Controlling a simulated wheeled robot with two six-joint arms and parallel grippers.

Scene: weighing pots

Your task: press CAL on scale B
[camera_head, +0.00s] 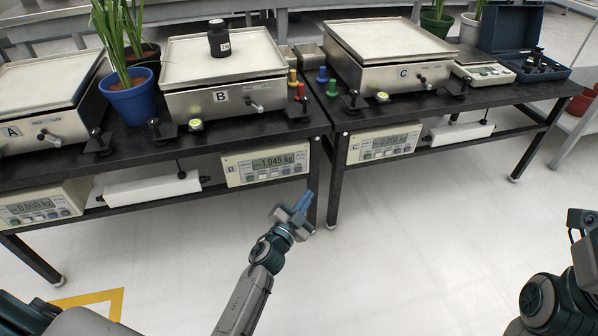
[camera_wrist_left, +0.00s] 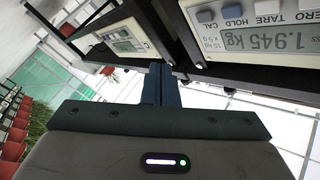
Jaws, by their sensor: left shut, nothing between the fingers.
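Scale B's indicator (camera_head: 265,165) hangs under the front of the left table and reads about 1.945 kg.
Scale C's indicator (camera_head: 384,144) hangs under the right table; scale A's (camera_head: 42,205) hangs at left. A blue plant pot (camera_head: 131,100) stands beside scale B. A table leg (camera_head: 312,180) is close by the gripper. The floor in front is clear.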

